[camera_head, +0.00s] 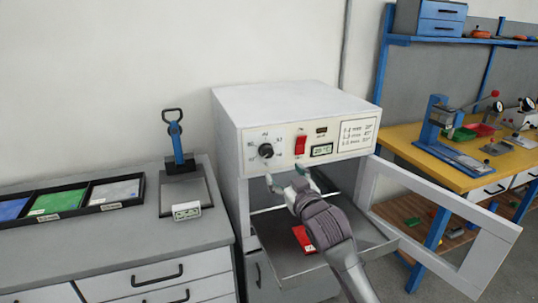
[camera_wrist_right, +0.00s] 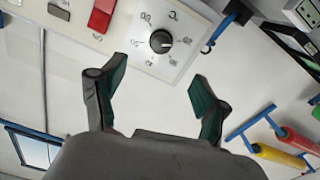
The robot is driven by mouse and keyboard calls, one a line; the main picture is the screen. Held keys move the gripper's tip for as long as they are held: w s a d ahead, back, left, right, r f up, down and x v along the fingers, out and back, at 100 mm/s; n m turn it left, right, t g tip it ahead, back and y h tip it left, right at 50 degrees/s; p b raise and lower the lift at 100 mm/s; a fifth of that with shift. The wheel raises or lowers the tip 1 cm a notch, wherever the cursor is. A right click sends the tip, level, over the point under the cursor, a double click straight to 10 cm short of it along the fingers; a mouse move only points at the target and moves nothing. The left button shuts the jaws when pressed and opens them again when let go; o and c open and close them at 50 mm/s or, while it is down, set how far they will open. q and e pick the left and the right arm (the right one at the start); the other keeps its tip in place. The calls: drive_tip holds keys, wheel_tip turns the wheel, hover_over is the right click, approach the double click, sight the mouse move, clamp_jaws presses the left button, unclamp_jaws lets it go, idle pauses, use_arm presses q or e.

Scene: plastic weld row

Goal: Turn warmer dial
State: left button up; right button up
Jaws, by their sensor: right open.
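The warmer (camera_head: 330,104) is a white box with a control panel on its front. Its black round dial (camera_head: 265,151) sits at the panel's left, ringed by printed numbers. In the right wrist view the dial (camera_wrist_right: 160,41) shows a pale pointer mark and appears above the gap between my fingers. My right gripper (camera_head: 289,180) is open and empty, just below the panel and slightly right of the dial, apart from it. The fingers also show in the right wrist view (camera_wrist_right: 157,78). My left gripper is out of view.
A red switch (camera_head: 300,144) and green display (camera_head: 321,151) are right of the dial. The warmer's door (camera_head: 470,221) hangs open at right.

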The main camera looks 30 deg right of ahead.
sight(268, 153)
drive_tip(key=p+x, duration=0.1)
drive_tip(key=x, duration=1.1)
drive_tip(key=shift+w, duration=0.25)
drive_tip(key=c, duration=1.2)
drive_tip(key=shift+o, duration=0.2)
